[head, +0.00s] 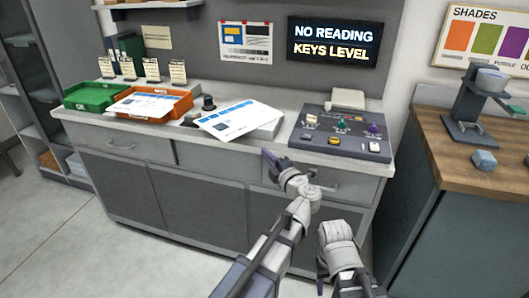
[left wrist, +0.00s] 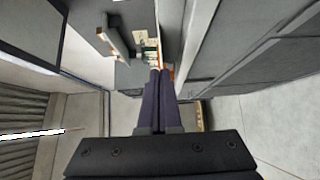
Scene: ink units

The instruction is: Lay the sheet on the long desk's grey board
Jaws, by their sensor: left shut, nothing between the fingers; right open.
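A white printed sheet (head: 229,119) with blue markings lies tilted over a pale block on the long desk (head: 225,166). Another printed sheet (head: 143,105) lies over the orange tray (head: 180,107). A dark grey board (head: 308,137) with small coloured keys and switches is at the desk's right end; no sheet lies on it. My left gripper (head: 268,157) is shut and empty, in front of the desk's front edge, below the block and board. Its closed fingers also show in the left wrist view (left wrist: 161,99). My right arm shows at the lower middle, but its fingers are hidden.
A green tray (head: 90,96) stands at the desk's left end, with several small cards on stands behind. Dark knobs (head: 208,103) stand between the orange tray and the block. A wood-topped counter (head: 455,150) with a device and a grey-blue block is at right.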

